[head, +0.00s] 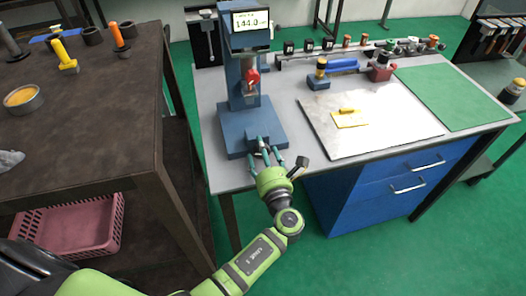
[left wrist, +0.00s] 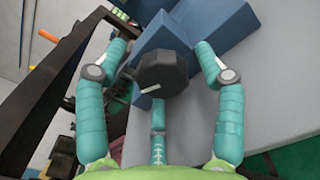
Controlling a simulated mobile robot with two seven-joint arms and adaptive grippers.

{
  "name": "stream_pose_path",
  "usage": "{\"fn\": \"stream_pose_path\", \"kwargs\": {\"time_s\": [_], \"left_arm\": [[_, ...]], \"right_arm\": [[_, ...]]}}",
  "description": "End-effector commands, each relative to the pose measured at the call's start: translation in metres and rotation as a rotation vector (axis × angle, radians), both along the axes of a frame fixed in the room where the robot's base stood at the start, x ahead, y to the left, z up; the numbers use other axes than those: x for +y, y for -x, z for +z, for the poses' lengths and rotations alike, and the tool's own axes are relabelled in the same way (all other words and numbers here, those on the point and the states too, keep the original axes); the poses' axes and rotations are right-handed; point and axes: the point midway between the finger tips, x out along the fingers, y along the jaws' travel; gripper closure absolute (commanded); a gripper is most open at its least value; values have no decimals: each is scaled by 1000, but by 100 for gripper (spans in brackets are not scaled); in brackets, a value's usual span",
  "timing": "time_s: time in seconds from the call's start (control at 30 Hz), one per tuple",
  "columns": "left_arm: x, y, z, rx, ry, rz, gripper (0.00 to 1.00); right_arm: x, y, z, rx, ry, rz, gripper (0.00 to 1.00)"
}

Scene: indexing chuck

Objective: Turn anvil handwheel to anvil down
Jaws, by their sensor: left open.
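A blue bench tester (head: 241,85) with a screen reading about 144.0 and a red part (head: 252,79) on its column stands on the grey table. In the left wrist view its blue body (left wrist: 205,25) lies beyond a dark, many-sided handwheel (left wrist: 163,75) with a pale mark. My left gripper (head: 265,150) is at the front edge of the tester's base. Its teal fingers (left wrist: 150,60) are spread, with the handwheel between them in that view; I cannot tell whether they touch it. In the head view the handwheel is mostly hidden by the fingers. My right gripper is not in view.
A white board (head: 360,138) with a yellow piece (head: 349,119) and a green mat (head: 455,97) lie to the right on the table. Several small tools line the back. A brown table (head: 90,130) with a pink basket (head: 85,228) below stands at left.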

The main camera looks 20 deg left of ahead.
Motion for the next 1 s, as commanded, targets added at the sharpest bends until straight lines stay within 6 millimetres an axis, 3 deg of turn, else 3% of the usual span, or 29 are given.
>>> {"fn": "stream_pose_path", "kwargs": {"time_s": [0.1, 0.13, 0.27, 1.0], "left_arm": [[0, 0, 0, 0, 0, -1, 31], [0, 0, 0, 0, 0, -1, 35], [-1, 0, 0, 0, 0, -1, 85], [-2, -2, 5, -23, 17, -5, 85]], "right_arm": [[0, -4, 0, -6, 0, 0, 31], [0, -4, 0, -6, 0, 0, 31], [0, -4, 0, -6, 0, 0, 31], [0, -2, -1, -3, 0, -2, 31]]}}
